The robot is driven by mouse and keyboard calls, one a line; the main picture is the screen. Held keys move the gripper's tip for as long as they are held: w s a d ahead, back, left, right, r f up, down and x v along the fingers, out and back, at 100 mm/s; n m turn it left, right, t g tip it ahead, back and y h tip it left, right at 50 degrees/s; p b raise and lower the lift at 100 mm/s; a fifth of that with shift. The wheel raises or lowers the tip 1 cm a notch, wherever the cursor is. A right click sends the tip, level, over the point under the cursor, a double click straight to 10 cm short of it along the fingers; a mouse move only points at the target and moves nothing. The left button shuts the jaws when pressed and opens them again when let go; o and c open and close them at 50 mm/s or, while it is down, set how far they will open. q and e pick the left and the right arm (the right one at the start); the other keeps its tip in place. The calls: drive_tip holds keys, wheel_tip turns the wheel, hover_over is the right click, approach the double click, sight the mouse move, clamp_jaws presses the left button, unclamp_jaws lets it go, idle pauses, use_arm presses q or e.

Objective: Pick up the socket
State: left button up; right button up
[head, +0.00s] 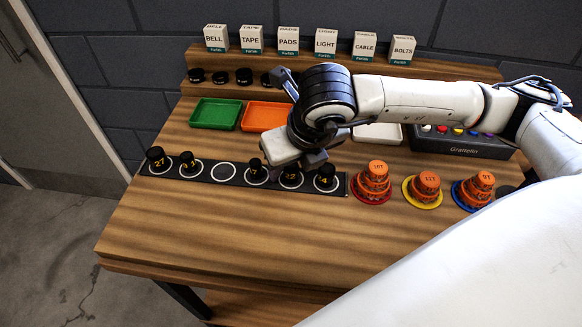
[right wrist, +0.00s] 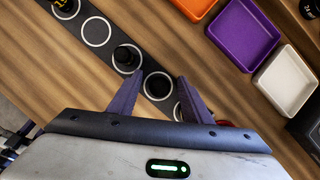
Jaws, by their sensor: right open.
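Black sockets with yellow numbers stand on a dark strip (head: 205,175) with white rings. They include the socket marked 27 (head: 158,160), one to its right (head: 188,162), one near the middle (head: 256,172), the one that reads 22 (head: 290,176) and one at the right end (head: 326,178). The third ring (head: 223,172) is empty. My right gripper (head: 302,163) is open above the right half of the strip. In the right wrist view its fingers (right wrist: 160,88) straddle a ring whose inside is dark; I cannot tell what stands there. A socket (right wrist: 126,58) shows just beyond the left finger. My left gripper is out of view.
Orange stacked pieces stand on red (head: 372,197), yellow (head: 421,203) and blue (head: 459,196) discs to the right. Green (head: 215,113), orange (head: 265,116) and white (head: 378,139) trays lie behind the strip. Labelled boxes (head: 325,42) line the back shelf. The bench front is clear.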

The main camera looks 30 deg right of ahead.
clamp_jaws()
